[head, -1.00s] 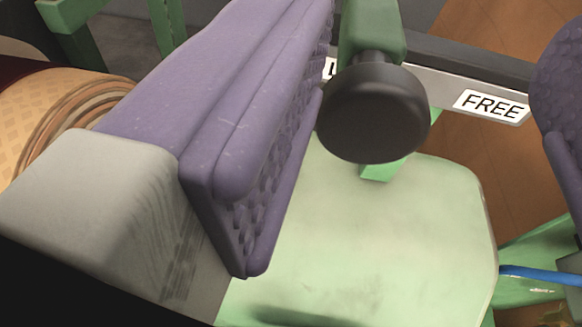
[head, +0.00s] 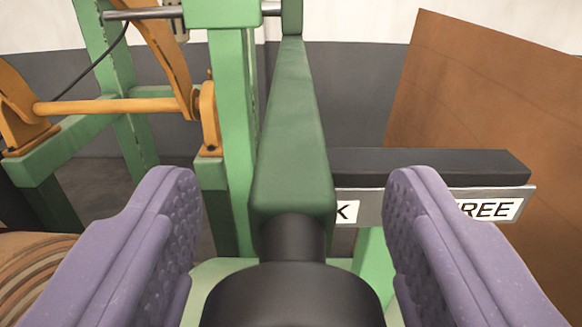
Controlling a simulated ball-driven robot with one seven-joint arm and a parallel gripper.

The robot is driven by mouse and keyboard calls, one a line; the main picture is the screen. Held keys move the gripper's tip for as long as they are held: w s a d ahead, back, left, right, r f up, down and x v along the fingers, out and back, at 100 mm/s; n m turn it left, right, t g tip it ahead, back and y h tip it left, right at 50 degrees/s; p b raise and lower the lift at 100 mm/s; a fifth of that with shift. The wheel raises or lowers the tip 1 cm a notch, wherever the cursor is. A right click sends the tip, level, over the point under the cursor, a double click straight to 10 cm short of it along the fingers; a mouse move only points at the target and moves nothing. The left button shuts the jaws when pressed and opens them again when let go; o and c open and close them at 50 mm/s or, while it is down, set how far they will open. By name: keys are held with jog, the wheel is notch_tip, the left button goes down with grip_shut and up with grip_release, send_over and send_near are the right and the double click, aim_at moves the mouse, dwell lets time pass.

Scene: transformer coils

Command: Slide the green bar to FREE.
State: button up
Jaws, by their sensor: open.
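The green bar (head: 293,135) runs away from me in the middle of the head view, with a black round knob (head: 292,290) at its near end. My gripper (head: 290,215) is open, with one purple padded finger on each side of the knob and bar. Neither finger appears to touch them. The FREE label (head: 492,209) is on a grey plate to the right, partly hidden by the right finger. Another label ending in K (head: 343,212) shows just right of the bar, its rest hidden. The bar stands at the K label's side.
A black rail (head: 430,165) runs above the label plate to the right. Green frame posts (head: 233,130) and an orange bracket with a rod (head: 110,106) stand to the left. A brown board (head: 490,100) leans at the right. A copper coil (head: 30,270) is at lower left.

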jog(key=shift+c, duration=0.4)
jog(key=shift+w, duration=0.1)
grip_shut()
jog(key=d, duration=1)
jog(key=shift+w+r, duration=0.15)
jog(key=shift+r, duration=0.05)
jog(key=shift+d, duration=0.1)
jog(key=shift+c, duration=0.2)
grip_release()
jog(key=shift+o, duration=0.6)
jog(key=shift+d+f, duration=0.1)
jog(key=shift+d, duration=0.15)
jog(key=shift+a, duration=0.1)
